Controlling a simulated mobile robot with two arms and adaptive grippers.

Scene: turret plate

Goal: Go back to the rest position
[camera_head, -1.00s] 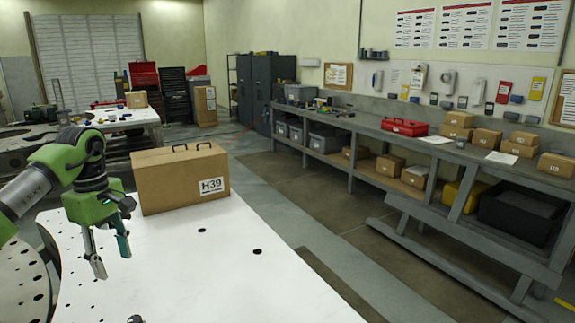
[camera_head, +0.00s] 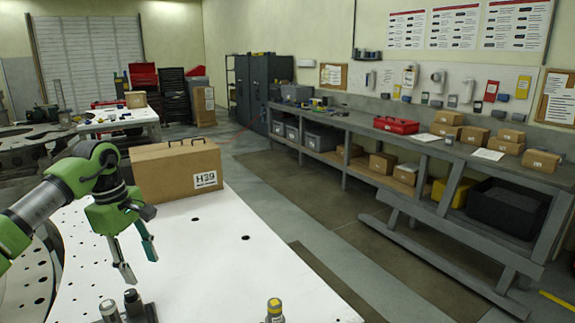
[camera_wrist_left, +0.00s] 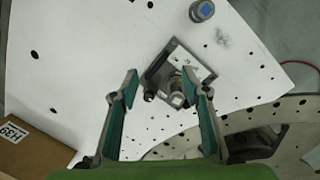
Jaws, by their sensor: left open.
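My left gripper (camera_head: 138,264) is open and empty above the white table plate (camera_head: 215,275), its fingers pointing down. In the left wrist view its two fingers (camera_wrist_left: 160,82) stand wide apart. Between and beyond them shows a small metal fixture (camera_wrist_left: 172,66) with posts; I cannot tell its height distance from the fingertips. The same fixture shows at the bottom edge of the head view (camera_head: 128,309), partly cut off. My right gripper is in neither view.
A cardboard box marked H39 (camera_head: 175,170) stands at the table's back edge, behind my left gripper. A short yellow-topped cylinder (camera_head: 274,311) stands at the front. A round, holed metal plate (camera_head: 28,280) lies left. A long workbench (camera_head: 350,122) runs along the right wall.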

